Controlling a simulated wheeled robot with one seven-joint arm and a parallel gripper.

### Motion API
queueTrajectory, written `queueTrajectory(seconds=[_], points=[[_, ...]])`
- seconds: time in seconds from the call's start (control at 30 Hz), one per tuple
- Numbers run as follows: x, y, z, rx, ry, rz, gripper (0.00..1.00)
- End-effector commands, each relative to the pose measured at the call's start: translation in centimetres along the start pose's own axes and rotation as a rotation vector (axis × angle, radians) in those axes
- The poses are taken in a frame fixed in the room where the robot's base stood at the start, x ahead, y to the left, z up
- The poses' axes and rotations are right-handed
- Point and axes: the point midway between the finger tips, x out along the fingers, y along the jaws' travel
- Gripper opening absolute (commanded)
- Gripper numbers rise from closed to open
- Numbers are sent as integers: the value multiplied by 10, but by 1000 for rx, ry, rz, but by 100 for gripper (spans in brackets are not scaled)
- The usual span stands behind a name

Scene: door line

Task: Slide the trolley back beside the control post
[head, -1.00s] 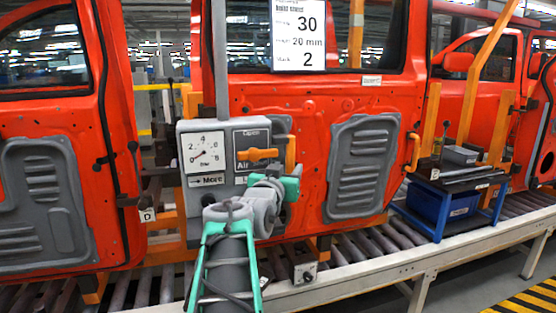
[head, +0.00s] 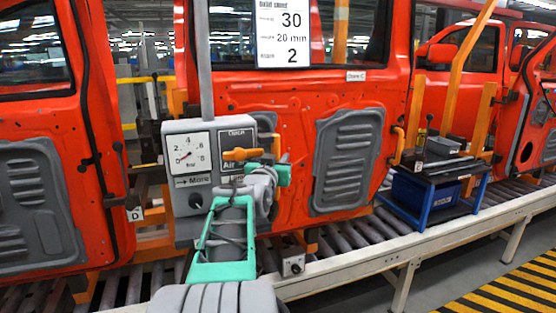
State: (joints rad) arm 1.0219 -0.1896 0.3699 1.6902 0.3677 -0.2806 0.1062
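The control post (head: 204,75) is a grey pole with a grey box (head: 182,215) bearing a gauge, an orange lever (head: 242,154) and a dark knob. A red door panel lies between post and trolley in the picture. My gripper (head: 284,168) is at the right edge of the box, near the lever's height and apart from the trolley. My arm's wrist mostly hides its fingers, so their opening is unclear.
The roller conveyor (head: 345,241) with a pale side rail runs across below the doors. Red vehicle doors (head: 290,140) stand behind the post. A paper sign (head: 284,35) hangs above. Yellow-black floor striping (head: 510,295) lies at lower right, with clear grey floor beside it.

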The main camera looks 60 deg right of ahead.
Motion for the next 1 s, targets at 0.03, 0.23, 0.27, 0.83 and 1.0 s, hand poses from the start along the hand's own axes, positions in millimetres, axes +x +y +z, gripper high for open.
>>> queueTrajectory(seconds=[0.03, 0.23, 0.27, 0.83, 1.0], points=[[0, 0, 0, 0, 0, 0, 20], [0, 0, 0, 0, 0, 0, 3], [0, 0, 0, 0, 0, 0, 1], [0, 0, 0, 0, 0, 0, 0], [0, 0, 0, 0, 0, 0, 0]])
